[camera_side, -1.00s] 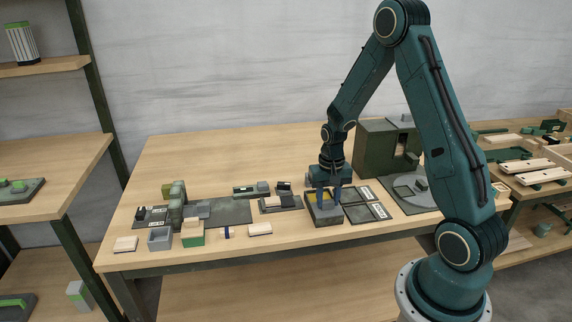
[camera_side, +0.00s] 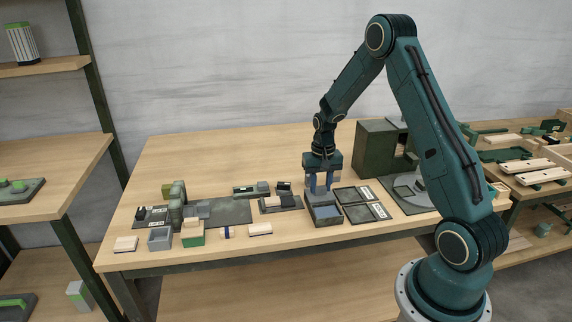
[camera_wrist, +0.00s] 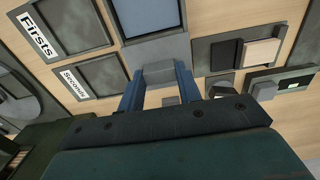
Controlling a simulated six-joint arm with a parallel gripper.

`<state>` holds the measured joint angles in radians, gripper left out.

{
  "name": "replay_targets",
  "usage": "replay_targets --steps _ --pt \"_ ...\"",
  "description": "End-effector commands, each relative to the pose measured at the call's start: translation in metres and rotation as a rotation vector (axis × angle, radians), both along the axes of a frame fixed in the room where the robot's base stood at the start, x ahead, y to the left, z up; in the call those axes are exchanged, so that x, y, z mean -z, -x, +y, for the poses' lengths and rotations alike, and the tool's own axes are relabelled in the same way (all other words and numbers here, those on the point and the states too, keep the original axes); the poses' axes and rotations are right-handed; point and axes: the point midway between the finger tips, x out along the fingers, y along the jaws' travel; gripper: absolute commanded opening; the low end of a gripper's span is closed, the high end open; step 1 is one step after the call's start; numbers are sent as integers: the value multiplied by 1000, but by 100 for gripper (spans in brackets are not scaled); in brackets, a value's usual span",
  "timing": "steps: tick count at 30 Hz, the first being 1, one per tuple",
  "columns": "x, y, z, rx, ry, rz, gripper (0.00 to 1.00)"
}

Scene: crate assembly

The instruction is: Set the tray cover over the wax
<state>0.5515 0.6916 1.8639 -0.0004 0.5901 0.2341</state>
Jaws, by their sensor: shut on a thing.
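The tray (camera_side: 327,221) is a dark box near the front of the bench, with a blue-grey surface in its front part. The tray cover (camera_wrist: 160,50) is a grey plate with a grey block on it, over the back part of the tray. My gripper (camera_side: 320,188) is shut on that block, and its two blue fingers stand either side of it in the wrist view (camera_wrist: 160,92). The wax is hidden; no yellow shows now. I cannot tell whether the cover rests fully on the tray.
Two dark framed trays, labelled Firsts (camera_wrist: 75,22) and Seconds (camera_wrist: 92,80), lie right of the tray in the side view. A dark holder with blocks (camera_side: 280,203) lies to its left. A green cabinet (camera_side: 375,150) stands behind right. The bench's back left is clear.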

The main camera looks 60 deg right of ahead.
Motion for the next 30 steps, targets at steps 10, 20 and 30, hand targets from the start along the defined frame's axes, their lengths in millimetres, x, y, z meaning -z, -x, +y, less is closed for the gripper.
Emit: replay_targets --steps 10,20,30 --pt "0 -5 -4 0 8 -11 0" --pt "0 -3 -3 0 4 -6 56" --pt "-12 -3 -3 0 4 -6 56"
